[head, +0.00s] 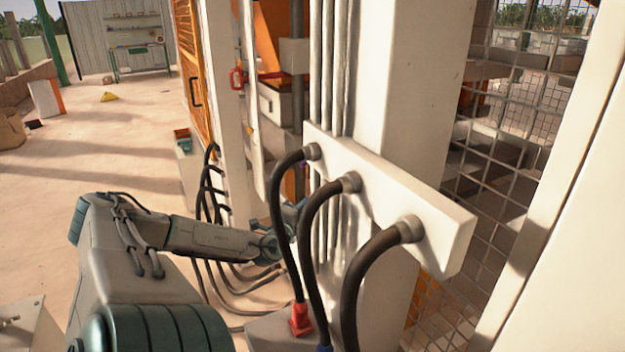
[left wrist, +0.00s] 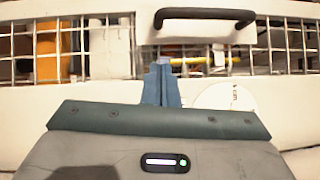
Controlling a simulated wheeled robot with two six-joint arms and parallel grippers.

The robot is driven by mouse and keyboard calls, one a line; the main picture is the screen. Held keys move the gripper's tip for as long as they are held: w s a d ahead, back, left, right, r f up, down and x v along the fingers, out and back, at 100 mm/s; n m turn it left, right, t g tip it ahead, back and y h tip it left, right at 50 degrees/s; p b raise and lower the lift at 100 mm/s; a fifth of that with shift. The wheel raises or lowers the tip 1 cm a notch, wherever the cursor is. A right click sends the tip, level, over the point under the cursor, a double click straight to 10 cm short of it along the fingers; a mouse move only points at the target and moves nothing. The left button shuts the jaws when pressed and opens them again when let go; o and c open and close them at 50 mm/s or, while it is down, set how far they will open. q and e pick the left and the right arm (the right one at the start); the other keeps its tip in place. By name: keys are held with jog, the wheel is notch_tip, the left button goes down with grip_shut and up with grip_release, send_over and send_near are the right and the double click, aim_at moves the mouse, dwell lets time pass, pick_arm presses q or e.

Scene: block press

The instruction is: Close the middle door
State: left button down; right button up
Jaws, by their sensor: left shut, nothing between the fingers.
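In the left wrist view a white-framed mesh door (left wrist: 108,45) with a black bar handle (left wrist: 204,14) fills the upper part. In the head view my left gripper (head: 291,222) is partly hidden behind black cables and white posts. I cannot tell for sure which door there is the middle one. My right gripper is in neither view.
Thick black cables (head: 312,225) hang from a white beam (head: 385,195) close to my left arm. An orange door (head: 196,50) with a black handle stands at the back left. A mesh panel (head: 520,105) is at the right. The floor (head: 110,150) at left is mostly clear.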

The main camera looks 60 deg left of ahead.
pick_arm(q)
jog(key=w+a+b, duration=0.1)
jog(key=w+a, duration=0.5)
jog(key=shift+w+a+r+b, duration=0.3)
jog(key=shift+a+r+b, duration=0.1)
jog(key=shift+r, duration=0.05)
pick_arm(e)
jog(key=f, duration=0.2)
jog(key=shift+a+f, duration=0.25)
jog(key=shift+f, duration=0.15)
pick_arm(q)
jog(key=shift+w, duration=0.1)
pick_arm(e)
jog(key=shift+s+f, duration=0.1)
